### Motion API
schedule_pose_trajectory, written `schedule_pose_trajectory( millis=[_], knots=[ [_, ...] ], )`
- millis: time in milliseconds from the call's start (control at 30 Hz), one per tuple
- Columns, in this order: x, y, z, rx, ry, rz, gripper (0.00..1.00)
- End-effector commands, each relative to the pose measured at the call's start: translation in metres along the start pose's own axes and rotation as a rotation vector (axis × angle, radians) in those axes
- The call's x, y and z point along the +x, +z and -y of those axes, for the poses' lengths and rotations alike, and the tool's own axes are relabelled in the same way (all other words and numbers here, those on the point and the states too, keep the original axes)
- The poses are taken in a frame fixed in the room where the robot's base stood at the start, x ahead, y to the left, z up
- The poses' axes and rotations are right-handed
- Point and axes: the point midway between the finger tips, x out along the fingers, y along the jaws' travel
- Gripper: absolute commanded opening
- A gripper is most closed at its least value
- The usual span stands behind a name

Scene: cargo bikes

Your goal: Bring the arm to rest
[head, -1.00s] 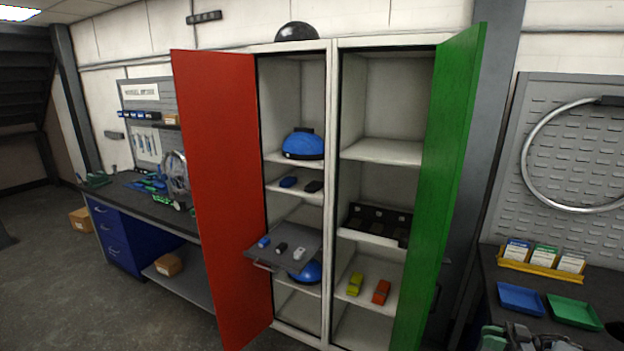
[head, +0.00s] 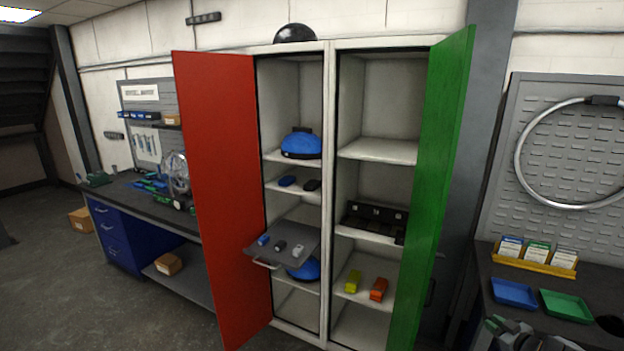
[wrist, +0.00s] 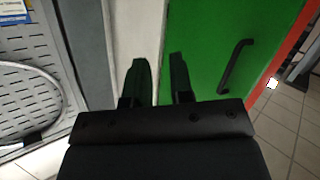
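My gripper (wrist: 159,80) shows in the wrist view with its two dark fingers apart and nothing between them. Behind the fingers are a pale upright strip and the green door (wrist: 225,45), which has a black handle (wrist: 235,65). I cannot tell how far the fingertips are from the door. In the head view the green door (head: 432,190) stands open on the right side of the cabinet, and the red door (head: 215,190) stands open on its left side. A grey-green part at the bottom right edge of the head view is only partly visible.
A pulled-out grey tray (head: 262,257) carries small items in front of the cabinet's left bay. A workbench (head: 130,190) stands at left. At right, a dark bench holds a blue tray (head: 513,292) and a green tray (head: 566,305). Floor at left is open.

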Motion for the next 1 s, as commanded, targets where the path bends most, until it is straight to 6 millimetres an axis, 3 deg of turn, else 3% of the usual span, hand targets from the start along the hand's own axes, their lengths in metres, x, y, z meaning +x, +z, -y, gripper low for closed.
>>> schedule_pose_trajectory(
  millis=[100, 167, 267, 333, 467, 600, 800, 900, 1000],
  knots=[
    [0.002, -0.016, -0.024, 0.018, 0.235, 0.208, 0.21],
    [-0.003, -0.027, -0.027, 0.042, 0.333, 0.323, 0.21],
    [-0.018, -0.052, -0.014, 0.106, 0.452, 0.522, 0.21],
    [-0.032, -0.073, 0.011, 0.165, 0.499, 0.662, 0.21],
    [-0.063, -0.116, 0.08, 0.285, 0.506, 0.88, 0.21],
    [-0.102, -0.16, 0.175, 0.405, 0.42, 1.052, 0.21],
    [-0.159, -0.212, 0.305, 0.506, 0.218, 1.161, 0.21],
    [-0.181, -0.23, 0.352, 0.518, 0.133, 1.145, 0.21],
    [-0.195, -0.246, 0.382, 0.5, 0.075, 1.077, 0.21]
  ],
)
